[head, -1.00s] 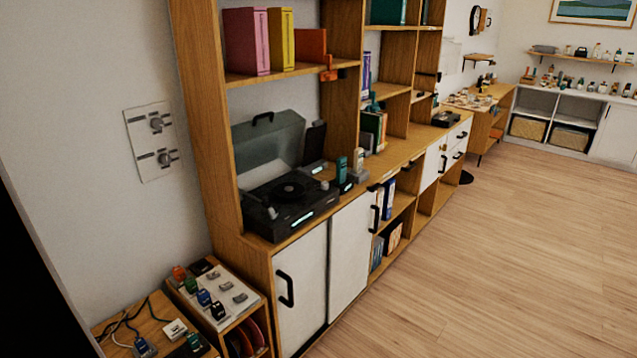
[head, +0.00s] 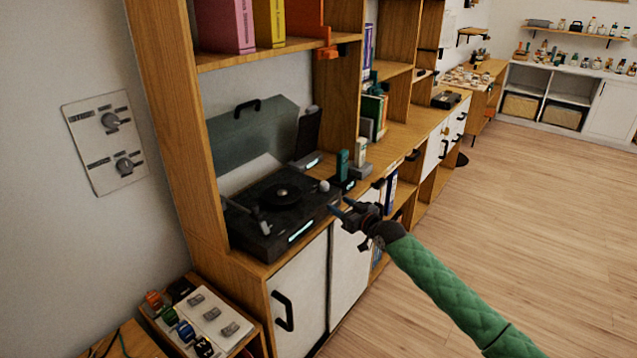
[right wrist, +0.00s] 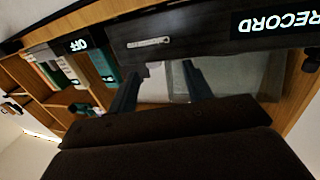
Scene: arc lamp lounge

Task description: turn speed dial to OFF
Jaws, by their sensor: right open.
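The dark record player (head: 275,215) stands on the wooden cabinet with its lid raised. A small pale round knob (head: 324,186) sits at its right front corner; I cannot read a speed label on it. My right gripper (head: 341,205) is open and empty, just right of the player's front right corner, apart from the knob. In the right wrist view, its two fingers (right wrist: 163,88) point at the player's dark body (right wrist: 190,38). Lit signs there read RECORD (right wrist: 275,22) and OFF (right wrist: 78,44). The left gripper is not in view.
A wall panel (head: 105,143) with two grey dials is at left. Teal and white items (head: 343,166) stand right of the player. A shelf (head: 280,48) with coloured binders hangs above. A switch box (head: 205,322) is at lower left. The floor at right is clear.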

